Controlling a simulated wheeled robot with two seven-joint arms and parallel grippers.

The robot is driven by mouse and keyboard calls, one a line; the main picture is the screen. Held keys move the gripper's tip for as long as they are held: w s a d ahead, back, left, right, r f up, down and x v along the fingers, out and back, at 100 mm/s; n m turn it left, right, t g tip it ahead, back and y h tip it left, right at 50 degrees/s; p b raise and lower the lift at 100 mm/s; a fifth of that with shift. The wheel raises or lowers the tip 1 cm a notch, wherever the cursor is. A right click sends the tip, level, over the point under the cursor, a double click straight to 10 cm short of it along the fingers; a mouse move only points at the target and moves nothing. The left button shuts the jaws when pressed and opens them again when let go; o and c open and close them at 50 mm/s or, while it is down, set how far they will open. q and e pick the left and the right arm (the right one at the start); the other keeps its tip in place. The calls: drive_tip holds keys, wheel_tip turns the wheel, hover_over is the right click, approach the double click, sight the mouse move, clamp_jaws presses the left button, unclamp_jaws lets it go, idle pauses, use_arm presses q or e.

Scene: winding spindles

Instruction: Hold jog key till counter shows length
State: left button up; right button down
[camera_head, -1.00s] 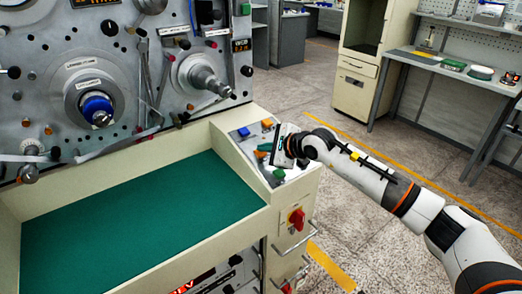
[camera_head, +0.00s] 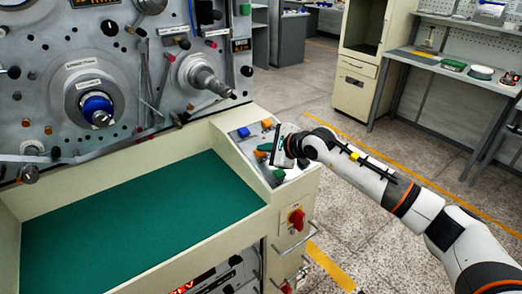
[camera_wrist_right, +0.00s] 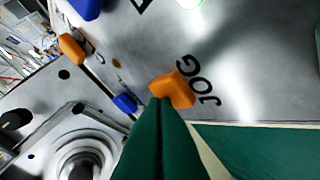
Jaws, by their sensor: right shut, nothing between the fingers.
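The orange jog key (camera_wrist_right: 180,88), marked JOG, sits on the grey sloped panel in the right wrist view. My right gripper (camera_wrist_right: 168,103) is shut and empty. Its green fingertips overlap the near edge of the key in that view; I cannot tell whether they press it. In the head view the right gripper (camera_head: 270,150) is over the control panel (camera_head: 246,144) at the machine's right end, partly hiding the keys. My left gripper is out of view.
Blue buttons (camera_head: 267,122) and a green button (camera_head: 279,174) share the panel. A red rotary switch (camera_head: 297,219) and metal handles are on the front below. A green mat (camera_head: 140,215) lies in the empty tray to the left. Spindles (camera_head: 97,108) project from the machine face.

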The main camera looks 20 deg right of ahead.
drive_tip(key=shift+r, duration=0.1)
idle(0.7)
drive_tip(key=shift+s+d+r+p, duration=0.1)
drive_tip(key=shift+r+p, duration=0.1)
drive_tip(key=shift+r, duration=0.2)
drive_tip(key=shift+s+r+p, duration=0.1)
drive_tip(key=shift+r+p, duration=0.05)
drive_tip(key=shift+r, duration=0.25)
drive_tip(key=r, duration=0.1)
drive_tip(key=r+p, duration=0.1)
drive_tip(key=r, duration=0.1)
drive_tip(key=s+r+p, duration=0.1)
drive_tip(key=shift+s+d+r, duration=0.1)
drive_tip(key=shift+d+r, duration=0.15)
drive_tip(key=shift+r, duration=0.15)
drive_tip(key=shift+a, duration=0.1)
